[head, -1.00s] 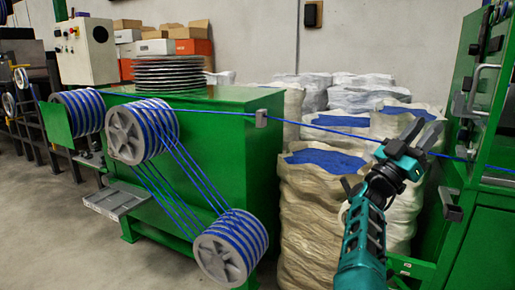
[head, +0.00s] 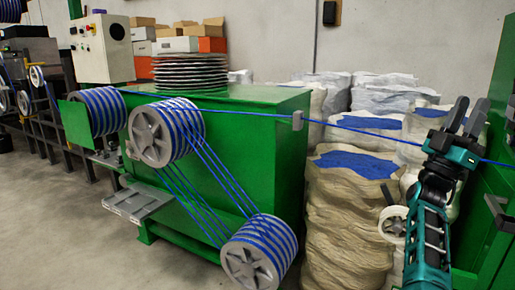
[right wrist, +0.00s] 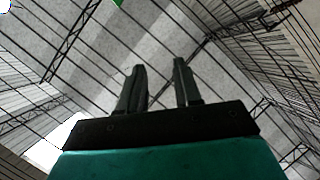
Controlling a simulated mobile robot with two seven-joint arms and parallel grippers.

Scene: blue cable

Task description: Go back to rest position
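My right gripper (head: 467,117) is raised at the right of the head view, its fingers pointing up. In the right wrist view its two fingers (right wrist: 159,85) stand apart with nothing between them, against the ceiling. The blue cable (head: 352,129) runs from the pulleys on the green machine to the right, and in the picture it passes by my right gripper; I cannot tell whether they touch. My left gripper is not in view.
The green machine (head: 290,170) carries striped pulleys (head: 165,132) and a stack of metal discs (head: 190,71). Filled sacks (head: 345,215) stand between it and another green machine (head: 490,190) at the right edge. The floor (head: 60,220) at left is clear.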

